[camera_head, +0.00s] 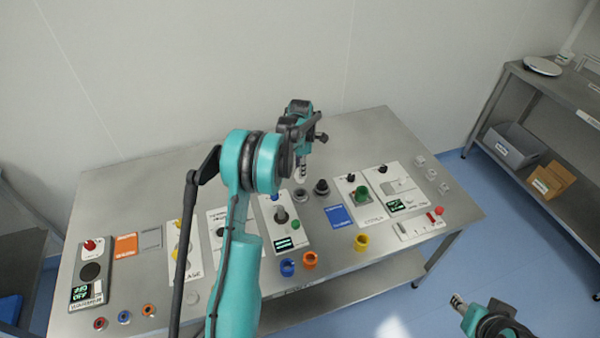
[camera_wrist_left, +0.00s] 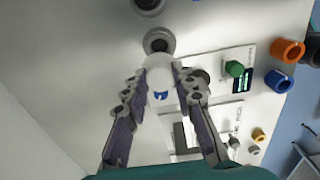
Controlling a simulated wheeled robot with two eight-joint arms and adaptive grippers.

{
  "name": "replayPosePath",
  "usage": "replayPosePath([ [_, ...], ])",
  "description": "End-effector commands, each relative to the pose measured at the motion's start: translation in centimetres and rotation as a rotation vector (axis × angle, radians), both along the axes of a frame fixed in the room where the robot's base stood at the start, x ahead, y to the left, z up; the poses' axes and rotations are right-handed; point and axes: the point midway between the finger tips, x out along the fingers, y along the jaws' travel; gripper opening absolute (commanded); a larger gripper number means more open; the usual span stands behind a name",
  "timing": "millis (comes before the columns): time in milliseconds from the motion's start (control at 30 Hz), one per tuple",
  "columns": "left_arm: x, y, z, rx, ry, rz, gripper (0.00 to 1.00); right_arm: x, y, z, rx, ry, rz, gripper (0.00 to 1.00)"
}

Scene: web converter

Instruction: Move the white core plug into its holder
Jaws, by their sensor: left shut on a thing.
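My left gripper (camera_head: 300,168) is over the middle of the steel table, pointing down. In the head view only a small white part of the plug (camera_head: 299,178) shows. A grey round holder with a dark opening (camera_head: 301,196) is just below the plug; it also shows beyond the plug in the left wrist view (camera_wrist_left: 159,41). I cannot tell whether they touch. My right gripper (camera_head: 458,301) is at the lower right, away from the table.
A second dark round holder (camera_head: 321,187) stands right of the first. Control panels with knobs line the table (camera_head: 150,185). The table's back strip is clear.

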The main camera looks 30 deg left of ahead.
Motion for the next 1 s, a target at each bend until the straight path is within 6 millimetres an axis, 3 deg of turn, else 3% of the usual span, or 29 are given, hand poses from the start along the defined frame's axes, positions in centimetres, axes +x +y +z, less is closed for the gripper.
replayPosePath([
  [533, 0.1, 0.1, -0.3, 0.0, 0.0, 0.001, 0.0, 0.0, 0.0, -0.4, 0.0, 0.0, 0.0, 0.4],
  [1000, 0.1, 0.1, -4.4, 0.0, 0.0, 0.001, 0.0, 0.0, 0.0, -3.4, 0.0, 0.0, 0.0, 0.4],
])
